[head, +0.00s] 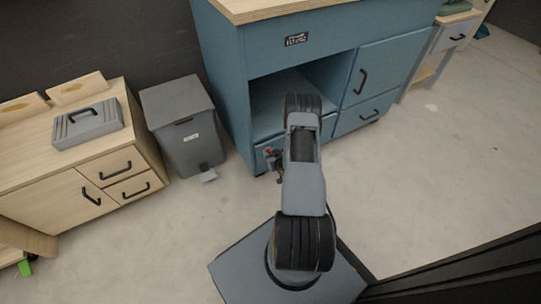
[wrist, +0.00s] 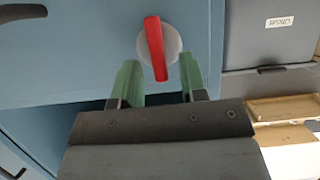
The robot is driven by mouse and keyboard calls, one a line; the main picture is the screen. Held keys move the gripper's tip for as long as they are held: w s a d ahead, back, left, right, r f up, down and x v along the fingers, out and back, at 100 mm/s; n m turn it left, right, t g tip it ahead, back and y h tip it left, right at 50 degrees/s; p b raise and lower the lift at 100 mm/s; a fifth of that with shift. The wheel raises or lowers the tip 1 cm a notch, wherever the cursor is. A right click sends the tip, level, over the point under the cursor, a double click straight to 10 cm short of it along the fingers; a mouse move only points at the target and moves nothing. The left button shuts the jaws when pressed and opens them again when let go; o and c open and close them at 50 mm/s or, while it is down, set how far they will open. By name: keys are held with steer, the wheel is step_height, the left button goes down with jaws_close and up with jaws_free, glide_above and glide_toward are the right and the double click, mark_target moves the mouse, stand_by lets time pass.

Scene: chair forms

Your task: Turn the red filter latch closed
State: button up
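The red filter latch (wrist: 155,48) is a red bar on a round pale disc (wrist: 172,46), set on a blue cabinet face in the wrist view. The bar stands nearly upright, its lower end tilted slightly right. My gripper (wrist: 161,80) is open, with its two green fingers below and on either side of the latch's lower end. I cannot tell whether either finger touches it. In the head view a small red spot (head: 268,150) shows beside my arm at the blue cabinet's lower left. My arm hides part of that area, and the fingertips are not clear there.
The blue cabinet (head: 225,62) has an open bay, doors and drawers with black handles. A grey pedal bin (head: 190,142) stands to its left. A wooden cabinet (head: 70,190) with a grey case (head: 88,124) is farther left.

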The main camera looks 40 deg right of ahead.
steer(key=shift+w, duration=0.1)
jaws_close()
stand_by(0.4)
steer(key=shift+d, duration=0.1)
steer(key=shift+d+f+m+t+y+b, duration=0.35)
steer(key=shift+m+t+y+b, duration=0.55)
steer(key=shift+m, duration=1.3)
steer(key=shift+d+f+m+t+y+b, duration=0.4)
steer(key=shift+m+y+b, duration=0.9)
steer(key=shift+m, duration=0.9)
steer(key=shift+d+f+m+t+y+b, duration=0.3)
steer(key=shift+m+t+y+b, duration=0.6)
steer(key=shift+m, duration=1.3)
steer(key=shift+b, duration=0.4)
jaws_free()
